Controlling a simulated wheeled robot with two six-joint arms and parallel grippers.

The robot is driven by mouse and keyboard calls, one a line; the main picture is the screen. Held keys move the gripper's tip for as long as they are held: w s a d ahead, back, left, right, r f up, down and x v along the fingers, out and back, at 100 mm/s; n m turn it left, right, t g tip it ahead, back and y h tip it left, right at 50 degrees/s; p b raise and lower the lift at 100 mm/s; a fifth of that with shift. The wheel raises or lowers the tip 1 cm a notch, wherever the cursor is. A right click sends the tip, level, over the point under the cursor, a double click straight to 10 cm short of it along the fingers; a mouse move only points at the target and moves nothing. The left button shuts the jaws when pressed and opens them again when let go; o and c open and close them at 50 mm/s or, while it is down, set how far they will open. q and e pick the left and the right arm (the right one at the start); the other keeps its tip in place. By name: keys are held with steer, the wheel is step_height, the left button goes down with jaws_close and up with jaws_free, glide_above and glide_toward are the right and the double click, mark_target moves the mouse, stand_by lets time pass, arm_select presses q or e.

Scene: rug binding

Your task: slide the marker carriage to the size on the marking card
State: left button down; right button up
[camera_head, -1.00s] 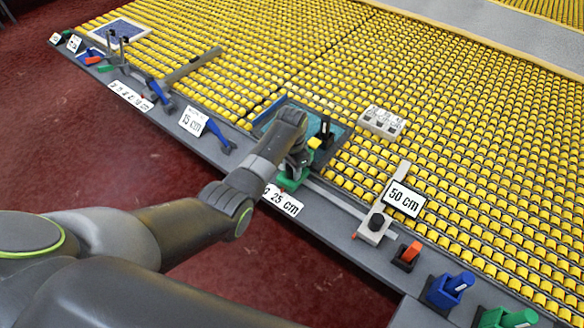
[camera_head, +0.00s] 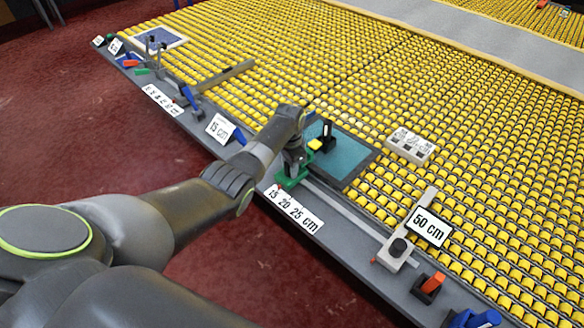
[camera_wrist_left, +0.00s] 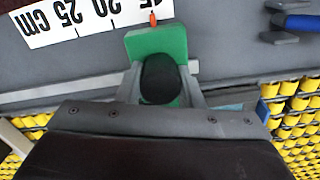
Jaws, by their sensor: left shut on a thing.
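The marker carriage is a green block (camera_head: 290,180) with a dark knob, and it sits on a rail along the grey table edge. It also shows in the left wrist view (camera_wrist_left: 155,45), where its red pointer (camera_wrist_left: 153,20) is at the 15 end of the scale strip (camera_wrist_left: 75,20). The scale strip reads 15 20 25 cm in the head view (camera_head: 294,209). My left gripper (camera_head: 293,165) is shut on the carriage's knob (camera_wrist_left: 160,80). A white card reading 15 cm (camera_head: 224,129) stands left of the carriage. My right gripper is not in view.
A teal panel (camera_head: 345,158) lies behind the carriage. A blue-handled tool (camera_wrist_left: 295,20) lies near the carriage.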

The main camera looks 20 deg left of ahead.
arm_select(q)
steer(key=c, duration=1.3)
jaws_free()
steer(key=shift+w+a+r, duration=0.15)
steer(key=shift+a, duration=0.1)
steer(key=shift+c, duration=0.2)
steer(key=o, duration=0.3)
steer(key=shift+a, duration=0.1)
steer(key=shift+o, duration=0.2)
steer(key=shift+r, duration=0.4)
step_height(320, 180, up, 16)
steer(key=shift+r, duration=0.2)
